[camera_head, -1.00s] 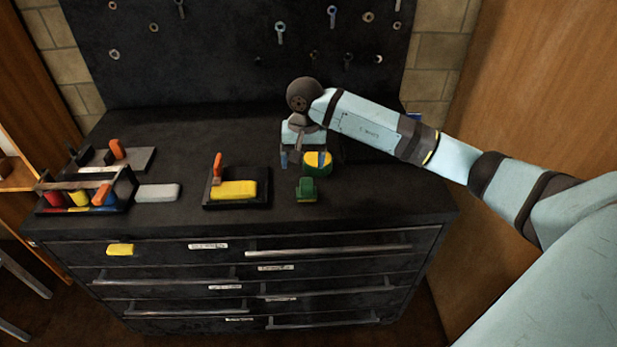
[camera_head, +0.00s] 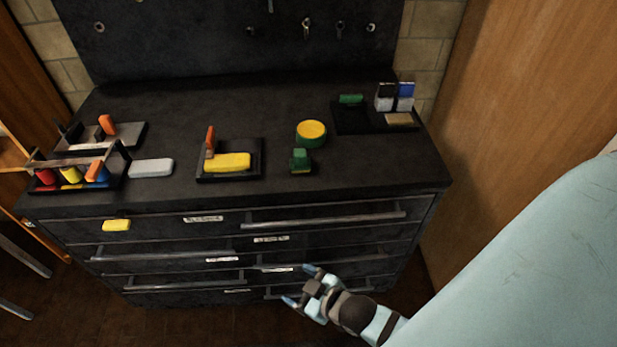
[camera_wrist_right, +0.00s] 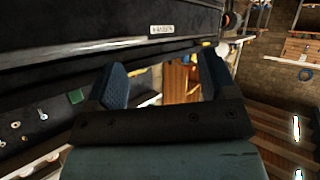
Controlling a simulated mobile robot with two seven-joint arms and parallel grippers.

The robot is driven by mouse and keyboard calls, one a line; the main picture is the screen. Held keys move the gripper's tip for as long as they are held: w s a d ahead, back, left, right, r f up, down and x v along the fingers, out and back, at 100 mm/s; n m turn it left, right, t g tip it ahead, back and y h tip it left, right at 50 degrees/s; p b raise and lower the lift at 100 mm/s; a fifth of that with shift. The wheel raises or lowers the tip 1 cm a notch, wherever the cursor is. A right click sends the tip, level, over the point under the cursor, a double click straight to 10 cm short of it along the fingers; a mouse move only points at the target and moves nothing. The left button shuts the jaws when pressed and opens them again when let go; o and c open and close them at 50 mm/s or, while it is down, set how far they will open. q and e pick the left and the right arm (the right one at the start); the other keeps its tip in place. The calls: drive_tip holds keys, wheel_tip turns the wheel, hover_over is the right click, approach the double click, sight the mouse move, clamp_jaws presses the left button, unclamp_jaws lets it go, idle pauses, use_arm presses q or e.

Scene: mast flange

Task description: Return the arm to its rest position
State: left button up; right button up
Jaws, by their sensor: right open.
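My right gripper (camera_head: 300,286) is in front of the dark drawer cabinet, low down near its lower drawers, with its fingers apart and nothing between them. In the right wrist view its two blue fingers (camera_wrist_right: 160,84) are spread with an empty gap. My right arm comes in from the lower right of the head view, its pale blue upper part filling that corner. My left gripper is not in view.
The cabinet top (camera_head: 290,205) holds a yellow-topped green round item (camera_head: 311,132), a small green block (camera_head: 301,160), a black tray with a yellow block (camera_head: 228,162) and a rack at left. Drawer handles (camera_head: 325,216) stick out. A wooden panel (camera_head: 510,110) stands at right.

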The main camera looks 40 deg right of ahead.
drive_tip(key=s+f+m, duration=0.1)
drive_tip(key=s+f+m+g, duration=0.1)
drive_tip(key=shift+s, duration=0.4)
wheel_tip(320, 180, up, 7)
drive_tip(key=p, duration=0.8)
drive_tip(key=shift+d+r+g+h, duration=0.2)
drive_tip(key=shift+d+g+h, duration=0.05)
drive_tip(key=shift+g+h, duration=0.05)
drive_tip(key=shift+a+r, duration=0.1)
drive_tip(key=shift+r, duration=0.1)
